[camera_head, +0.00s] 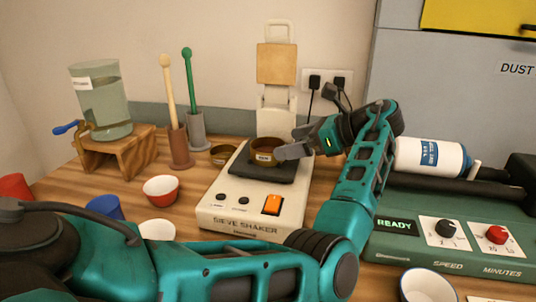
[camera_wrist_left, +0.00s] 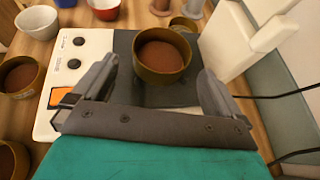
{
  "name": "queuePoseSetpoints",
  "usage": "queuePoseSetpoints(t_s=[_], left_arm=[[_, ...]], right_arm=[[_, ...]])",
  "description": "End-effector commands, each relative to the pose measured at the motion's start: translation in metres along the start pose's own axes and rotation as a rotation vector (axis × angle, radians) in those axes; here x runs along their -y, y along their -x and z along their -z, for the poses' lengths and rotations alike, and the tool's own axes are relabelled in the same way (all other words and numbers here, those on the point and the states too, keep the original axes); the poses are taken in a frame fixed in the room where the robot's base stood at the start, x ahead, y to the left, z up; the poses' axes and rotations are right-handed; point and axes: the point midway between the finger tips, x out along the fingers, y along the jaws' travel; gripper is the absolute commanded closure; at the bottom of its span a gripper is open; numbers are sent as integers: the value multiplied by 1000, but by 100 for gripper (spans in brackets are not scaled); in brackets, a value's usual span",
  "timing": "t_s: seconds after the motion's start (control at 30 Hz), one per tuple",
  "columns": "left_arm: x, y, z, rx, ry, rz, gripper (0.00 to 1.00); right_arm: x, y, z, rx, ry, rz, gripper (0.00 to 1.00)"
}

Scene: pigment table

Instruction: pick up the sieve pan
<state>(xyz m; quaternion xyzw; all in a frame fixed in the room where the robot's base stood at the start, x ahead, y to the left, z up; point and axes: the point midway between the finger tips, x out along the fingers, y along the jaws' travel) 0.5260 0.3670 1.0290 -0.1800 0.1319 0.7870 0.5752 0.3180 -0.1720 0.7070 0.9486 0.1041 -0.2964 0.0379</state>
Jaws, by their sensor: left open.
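The sieve pan (camera_head: 264,159), a round brass-brown pan with a small label, sits on the dark plate (camera_head: 240,167) of the sieve shaker (camera_head: 225,217). In the left wrist view the pan (camera_wrist_left: 161,77) holds reddish-brown powder. My left gripper (camera_head: 285,152) is open at the right side of the pan. In the left wrist view its two fingers (camera_wrist_left: 158,72) stand apart on either side of the pan's near edge, with a gap to each. The far finger is partly hidden in the head view. My right gripper is not in view.
A second brass dish (camera_head: 223,155) lies behind the shaker's left side. A red-and-white bowl (camera_head: 161,190) and a blue cup (camera_head: 104,208) stand left. A white upright stand (camera_head: 277,100) rises behind the plate. The green machine (camera_head: 440,232) with a white bottle (camera_head: 431,158) stands right.

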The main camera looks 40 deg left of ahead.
Motion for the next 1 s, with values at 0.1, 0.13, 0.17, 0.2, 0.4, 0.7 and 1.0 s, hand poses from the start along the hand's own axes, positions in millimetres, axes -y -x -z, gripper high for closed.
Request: queuePoseSetpoints(t_s=[0.1,0.13,0.17,0.2,0.4,0.7,1.0], left_arm=[[0,-10,0,0,-1,0,0],[0,-11,0,-1,-1,0,0],[0,-13,1,-1,0,0,0],[0,-17,2,0,-1,0,0],[2,-48,5,1,1,-2,0],[2,-63,5,1,-2,1,0],[2,-62,5,0,-2,1,19]], right_arm=[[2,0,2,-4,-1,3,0],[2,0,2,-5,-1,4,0],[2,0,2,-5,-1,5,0],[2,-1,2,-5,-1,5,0],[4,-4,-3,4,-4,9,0],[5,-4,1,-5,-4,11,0],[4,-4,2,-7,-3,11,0]])
